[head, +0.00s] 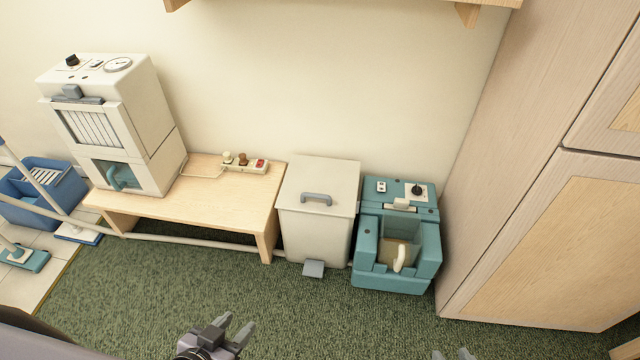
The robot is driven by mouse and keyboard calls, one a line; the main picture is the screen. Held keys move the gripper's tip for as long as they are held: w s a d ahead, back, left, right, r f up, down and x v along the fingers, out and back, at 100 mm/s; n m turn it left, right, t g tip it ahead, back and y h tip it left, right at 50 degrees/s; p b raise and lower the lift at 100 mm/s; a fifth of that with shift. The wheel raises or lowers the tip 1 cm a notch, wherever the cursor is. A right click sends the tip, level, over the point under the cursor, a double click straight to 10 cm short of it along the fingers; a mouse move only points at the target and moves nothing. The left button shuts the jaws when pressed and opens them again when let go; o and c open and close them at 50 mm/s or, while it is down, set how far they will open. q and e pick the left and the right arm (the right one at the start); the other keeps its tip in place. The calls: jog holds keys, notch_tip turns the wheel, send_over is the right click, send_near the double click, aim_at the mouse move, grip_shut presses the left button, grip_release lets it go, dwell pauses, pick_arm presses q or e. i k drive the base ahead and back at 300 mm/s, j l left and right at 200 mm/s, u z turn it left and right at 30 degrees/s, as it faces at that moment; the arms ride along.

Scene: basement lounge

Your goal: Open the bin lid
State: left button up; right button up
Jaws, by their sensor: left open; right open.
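A white bin (313,232) stands on the green carpet against the wall. Its flat lid (320,178) is shut, with a grey handle (316,199) on top near the front edge. A grey foot pedal (313,269) sticks out at its base. My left gripper (243,332) is open and empty at the bottom of the head view, in front of the bin and apart from it. My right gripper (454,354) shows only its fingertips at the bottom edge, to the right and apart from the bin.
A low wooden bench (227,195) stands close left of the bin, bearing a white machine (125,135). A teal unit (396,275) stands close on the right, then a tall wooden cabinet (560,230). Carpet (190,290) in front is clear. A wooden shelf (350,2) hangs above.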

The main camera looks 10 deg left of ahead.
aim_at(313, 185)
jog(key=i+j+z, duration=0.25)
jog(key=i+j, duration=0.25)
jog(key=i+j+z, duration=0.3)
jog(key=i+j, duration=0.3)
jog(key=i, duration=0.1)
